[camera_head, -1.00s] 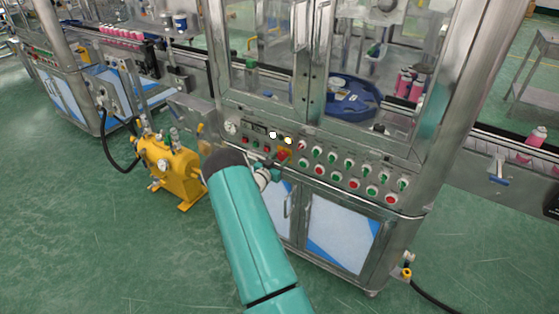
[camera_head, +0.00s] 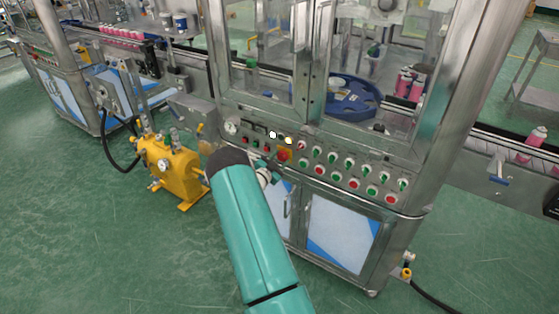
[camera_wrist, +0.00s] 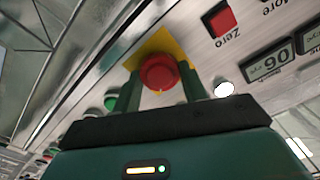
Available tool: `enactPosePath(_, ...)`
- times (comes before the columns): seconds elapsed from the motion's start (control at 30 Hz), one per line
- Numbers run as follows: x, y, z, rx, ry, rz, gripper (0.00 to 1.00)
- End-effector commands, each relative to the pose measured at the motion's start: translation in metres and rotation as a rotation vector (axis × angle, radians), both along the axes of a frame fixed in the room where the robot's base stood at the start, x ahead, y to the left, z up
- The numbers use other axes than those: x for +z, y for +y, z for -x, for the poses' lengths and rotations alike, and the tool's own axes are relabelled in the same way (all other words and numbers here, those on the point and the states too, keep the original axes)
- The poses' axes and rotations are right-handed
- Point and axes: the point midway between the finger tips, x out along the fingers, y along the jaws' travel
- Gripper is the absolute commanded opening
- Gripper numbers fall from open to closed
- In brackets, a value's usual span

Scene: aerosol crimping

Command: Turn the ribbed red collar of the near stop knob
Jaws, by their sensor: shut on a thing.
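The red stop knob (camera_wrist: 158,72) sits on a yellow square plate (camera_wrist: 184,52) on the metal control panel. In the wrist view my gripper (camera_wrist: 160,80) has one green finger on each side of the knob, shut on its red collar. The ribs of the collar are too small to make out. In the head view the knob (camera_head: 285,154) shows on the panel, with my gripper (camera_head: 264,172) at its lower left, partly hidden by my arm.
A red square "Zero" button (camera_wrist: 219,19) and a digital display (camera_wrist: 270,65) lie near the knob. Several green and red panel knobs (camera_head: 348,171) are to its right in the head view. A yellow pump unit (camera_head: 168,168) stands on the floor at left.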

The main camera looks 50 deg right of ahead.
Motion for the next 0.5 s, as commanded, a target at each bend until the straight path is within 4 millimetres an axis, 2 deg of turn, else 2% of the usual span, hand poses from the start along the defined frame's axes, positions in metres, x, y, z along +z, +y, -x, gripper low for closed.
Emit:
enactPosePath(0.23, 0.0005, -0.0007, 0.0003, 0.000, 0.001, 0.001, 0.20)
enactPosePath(0.27, 0.0005, -0.0007, 0.0003, 0.000, 0.001, 0.001, 0.45)
enactPosePath(0.37, 0.0005, -0.0007, 0.0003, 0.000, 0.001, 0.001, 0.64)
enactPosePath(0.5, 0.0004, -0.0005, 0.0001, 0.000, 0.001, 0.000, 0.65)
